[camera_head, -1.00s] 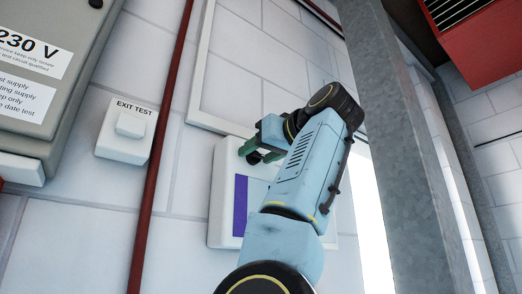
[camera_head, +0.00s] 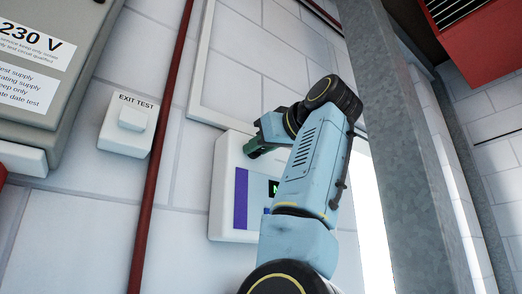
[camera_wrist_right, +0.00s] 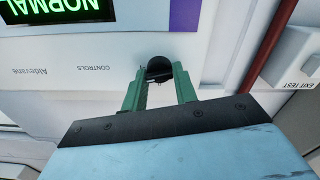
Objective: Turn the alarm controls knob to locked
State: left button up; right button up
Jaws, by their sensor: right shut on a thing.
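The alarm panel (camera_head: 225,172) is a white box on the tiled wall with a purple stripe and a dark screen, partly hidden behind my right arm. In the right wrist view the panel (camera_wrist_right: 90,92) appears upside down, with a green lit "NORMAL" display (camera_wrist_right: 62,10) and the word "CONTROLS" beside the knob. The controls knob (camera_wrist_right: 160,66) is small, round and black. My right gripper (camera_head: 250,151) is at the panel's upper part, its green fingers shut on the knob from both sides. The knob's pointer position cannot be read. My left gripper is not in view.
A white "EXIT TEST" box (camera_head: 128,122) and a dark red vertical pipe (camera_head: 165,123) are left of the panel. A grey 230 V cabinet (camera_head: 75,85) is at the far left. A grey steel column (camera_head: 400,130) stands to the right of my arm.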

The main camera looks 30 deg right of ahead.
jog(key=shift+a+f+n+b, duration=0.1)
jog(key=shift+n+b, duration=0.1)
jog(key=shift+n, duration=3.65)
jog(key=shift+f+n+b, duration=0.1)
jog(key=shift+n+b, duration=0.1)
jog(key=shift+n, duration=3.65)
jog(key=o, duration=0.9)
jog(key=shift+o, duration=0.2)
jog(key=s+d+b, duration=0.1)
jog(key=s+b, duration=0.3)
jog(key=s, duration=0.9)
jog(key=shift+s, duration=0.25)
jog(key=shift+r, duration=0.1)
